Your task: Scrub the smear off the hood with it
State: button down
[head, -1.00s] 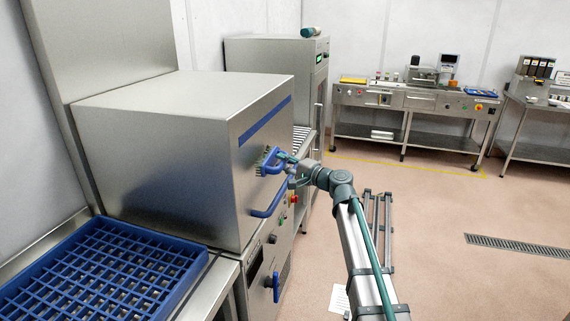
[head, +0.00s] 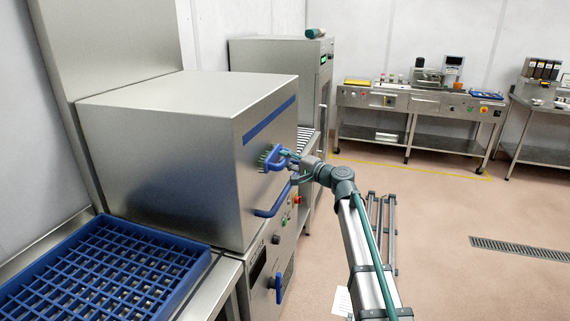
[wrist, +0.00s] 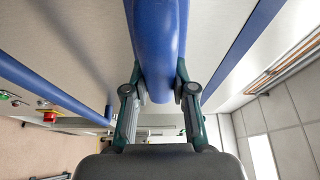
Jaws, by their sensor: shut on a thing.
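My gripper (head: 294,160) is shut on the handle of a blue brush (head: 274,154), whose dark bristles face the hood's front panel. The blue handle (wrist: 157,45) fills the upper middle of the wrist view, between the two fingers (wrist: 158,92). The hood (head: 185,150) is a large brushed-steel box with a blue stripe and a blue bar handle (head: 272,200) low on its front. The brush is at or very near the panel, above the bar handle; I cannot tell if the bristles touch. I cannot make out the smear.
A blue rack (head: 100,270) lies on the steel counter left of the hood. A steel cabinet (head: 275,70) stands behind it. A red button (head: 297,199) sits beside the bar handle. Benches stand along the back wall, and the floor to the right is open.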

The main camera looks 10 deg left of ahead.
jog(key=w+d+b, duration=0.1)
jog(key=w+b, duration=0.3)
jog(key=w, duration=0.4)
jog(key=shift+w+d, duration=0.3)
jog(key=shift+d, duration=0.1)
dwell(0.5)
jog(key=shift+b, duration=0.3)
jog(key=shift+s+a+b, duration=0.25)
jog(key=shift+s+a, duration=0.15)
jog(key=shift+s, duration=1.3)
jog(key=shift+s+a+b, duration=0.25)
jog(key=shift+s+a, duration=0.1)
jog(key=shift+s, duration=1.4)
jog(key=shift+s+a+b, duration=0.25)
jog(key=shift+s+a, duration=0.15)
jog(key=shift+s, duration=1.3)
jog(key=shift+s+d+b, duration=0.15)
jog(key=shift+s+d, duration=0.05)
jog(key=shift+d, duration=0.8)
jog(key=shift+s+d+b, duration=0.2)
jog(key=shift+d, duration=0.75)
jog(key=shift+s+d+b, duration=0.15)
jog(key=shift+s+d, duration=0.05)
jog(key=shift+d, duration=0.8)
jog(key=shift+d, duration=0.1)
